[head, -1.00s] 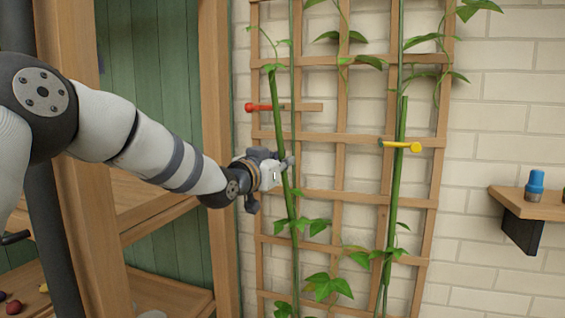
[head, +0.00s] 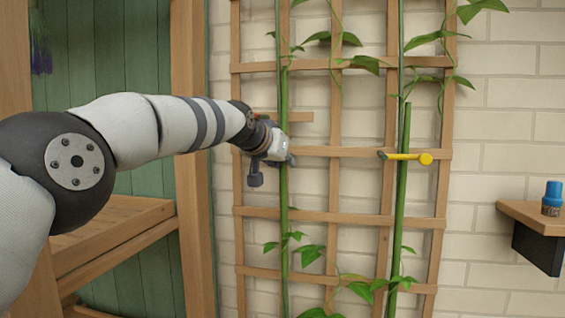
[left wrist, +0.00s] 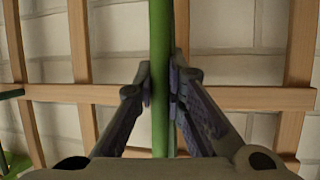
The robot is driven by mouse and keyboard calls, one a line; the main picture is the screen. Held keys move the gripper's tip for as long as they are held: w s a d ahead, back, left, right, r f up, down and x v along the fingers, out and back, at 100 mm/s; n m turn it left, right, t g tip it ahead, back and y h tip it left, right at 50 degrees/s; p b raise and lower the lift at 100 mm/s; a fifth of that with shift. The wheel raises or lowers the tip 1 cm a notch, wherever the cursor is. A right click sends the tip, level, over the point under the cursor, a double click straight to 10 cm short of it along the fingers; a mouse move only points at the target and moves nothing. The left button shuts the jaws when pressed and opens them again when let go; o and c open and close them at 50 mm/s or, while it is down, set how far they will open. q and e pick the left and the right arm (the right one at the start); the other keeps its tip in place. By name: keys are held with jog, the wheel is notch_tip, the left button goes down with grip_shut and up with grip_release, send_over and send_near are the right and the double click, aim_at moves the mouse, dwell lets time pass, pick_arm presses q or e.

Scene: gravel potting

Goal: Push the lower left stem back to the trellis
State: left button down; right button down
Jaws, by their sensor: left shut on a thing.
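The left green stem (head: 283,205) runs upright along the wooden trellis (head: 340,214), close to its left-hand slats. My left gripper (head: 288,158) is shut on this stem, near the trellis crossbar at mid-height. In the left wrist view the stem (left wrist: 160,40) passes vertically between the two fingers (left wrist: 161,88), with a crossbar (left wrist: 245,98) behind it. I cannot tell whether the stem touches the trellis. My right gripper is not in view.
A second stem (head: 401,200) stands on the right side of the trellis, with a yellow clip (head: 424,159) across it. A small wall shelf (head: 535,216) holds a blue-capped object (head: 552,195) at far right. A wooden cabinet post (head: 192,150) stands left, behind my arm.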

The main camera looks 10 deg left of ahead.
pick_arm(q)
jog(key=c, duration=1.6)
grip_release()
jog(key=shift+a, duration=0.1)
jog(key=shift+c, duration=0.2)
jog(key=shift+s+r, duration=0.15)
jog(key=shift+s, duration=0.05)
jog(key=v, duration=0.7)
